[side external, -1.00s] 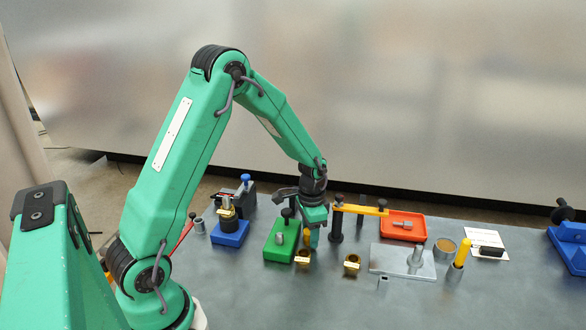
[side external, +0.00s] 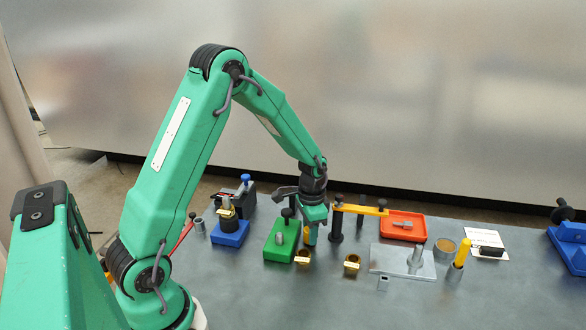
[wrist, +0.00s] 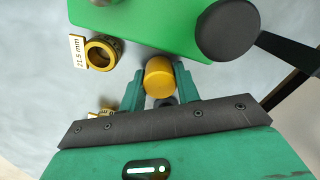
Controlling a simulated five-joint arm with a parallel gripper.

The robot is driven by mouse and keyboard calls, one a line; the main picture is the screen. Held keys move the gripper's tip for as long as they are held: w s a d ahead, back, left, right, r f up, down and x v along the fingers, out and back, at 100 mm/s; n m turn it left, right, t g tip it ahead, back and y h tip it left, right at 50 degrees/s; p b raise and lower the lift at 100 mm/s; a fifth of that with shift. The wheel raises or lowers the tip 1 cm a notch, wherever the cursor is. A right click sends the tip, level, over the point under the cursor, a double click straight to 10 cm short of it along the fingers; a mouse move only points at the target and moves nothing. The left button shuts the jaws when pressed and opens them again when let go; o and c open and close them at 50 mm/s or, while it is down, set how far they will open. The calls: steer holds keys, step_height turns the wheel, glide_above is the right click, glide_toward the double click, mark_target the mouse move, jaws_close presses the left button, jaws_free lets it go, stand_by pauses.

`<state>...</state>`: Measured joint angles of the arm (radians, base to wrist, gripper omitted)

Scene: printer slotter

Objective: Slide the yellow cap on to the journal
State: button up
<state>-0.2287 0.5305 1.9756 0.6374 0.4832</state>
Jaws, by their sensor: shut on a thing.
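The yellow cap (wrist: 159,76) is a short yellow cylinder between the fingers of my gripper (wrist: 160,88) in the wrist view. The fingers are shut on it from both sides. In the side view my gripper (side external: 309,240) points down beside the right edge of a green block (side external: 281,250), and the cap (side external: 306,235) shows only as a small yellow patch. A grey peg (side external: 280,239) stands up from the green block.
A black post with a yellow bar (side external: 360,209) is close on the right. A red tray (side external: 402,233) and a blue block (side external: 229,236) stand further off.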

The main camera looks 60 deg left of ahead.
steer(key=shift+r, duration=2.2)
steer(key=o, duration=0.5)
steer(key=c, duration=0.5)
steer(key=shift+o, duration=0.2)
steer(key=shift+r, duration=0.15)
